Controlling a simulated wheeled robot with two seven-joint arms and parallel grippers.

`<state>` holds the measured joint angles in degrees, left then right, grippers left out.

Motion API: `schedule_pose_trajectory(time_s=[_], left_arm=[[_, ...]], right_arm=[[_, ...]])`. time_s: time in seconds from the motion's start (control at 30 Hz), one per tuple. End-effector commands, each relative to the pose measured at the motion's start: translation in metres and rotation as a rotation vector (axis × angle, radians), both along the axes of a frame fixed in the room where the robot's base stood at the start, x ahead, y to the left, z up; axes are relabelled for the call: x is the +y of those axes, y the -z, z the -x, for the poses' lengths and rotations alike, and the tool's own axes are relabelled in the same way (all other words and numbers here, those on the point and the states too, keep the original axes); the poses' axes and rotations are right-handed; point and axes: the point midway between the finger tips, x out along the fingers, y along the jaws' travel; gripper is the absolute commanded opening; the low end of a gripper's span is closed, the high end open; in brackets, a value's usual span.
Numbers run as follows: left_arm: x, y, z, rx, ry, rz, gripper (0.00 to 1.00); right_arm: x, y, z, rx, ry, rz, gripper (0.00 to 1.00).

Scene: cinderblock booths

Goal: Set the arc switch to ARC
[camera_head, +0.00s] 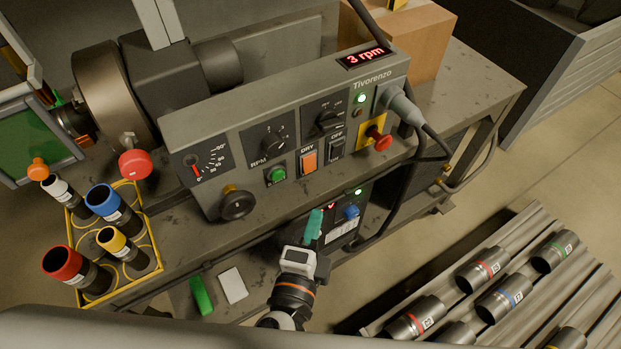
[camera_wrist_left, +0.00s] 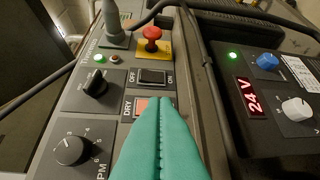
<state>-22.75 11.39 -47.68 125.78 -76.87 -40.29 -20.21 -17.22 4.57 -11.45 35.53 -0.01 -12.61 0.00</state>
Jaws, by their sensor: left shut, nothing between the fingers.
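The arc switch is an orange rocker (camera_head: 309,161) labelled DRY on the front of the grey control panel (camera_head: 275,110). The same rocker (camera_wrist_left: 142,104) shows in the left wrist view, partly covered by my fingertips; the label at its other end is hidden. I cannot tell for sure which way it is tipped. My left gripper (camera_head: 314,213) has teal fingers pressed together with nothing between them. In the head view its tips are below the panel; in the wrist view (camera_wrist_left: 160,102) they point at the rocker. Contact is not visible. My right gripper is not in view.
A black OFF/ON rocker (camera_wrist_left: 152,77), a red emergency button (camera_head: 383,142) and a green button (camera_head: 276,175) sit near the switch. A black cable (camera_head: 428,150) hangs at the right. A welder box (camera_wrist_left: 270,90) reading 24 V stands below the panel.

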Motion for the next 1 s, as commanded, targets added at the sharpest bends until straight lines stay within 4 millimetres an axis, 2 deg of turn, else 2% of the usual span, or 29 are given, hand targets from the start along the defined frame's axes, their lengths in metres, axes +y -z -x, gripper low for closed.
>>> schedule_pose_trajectory(time_s=[0.1,0.27,0.4,0.6,1.0], left_arm=[[-0.004,-0.001,-0.028,-0.005,-0.001,-0.001,0.0],[-0.009,0.002,-0.061,-0.003,-0.001,-0.001,0.0],[0.003,0.006,-0.078,-0.001,0.0,-0.003,0.0],[0.013,0.009,-0.09,0.001,0.0,0.0,0.0],[0.014,0.011,-0.092,0.0,0.0,0.0,0.0]], right_arm=[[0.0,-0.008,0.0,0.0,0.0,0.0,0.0],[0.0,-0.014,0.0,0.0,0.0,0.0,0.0],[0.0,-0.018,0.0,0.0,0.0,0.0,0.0],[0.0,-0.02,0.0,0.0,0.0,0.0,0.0],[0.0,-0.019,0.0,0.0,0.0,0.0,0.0]])
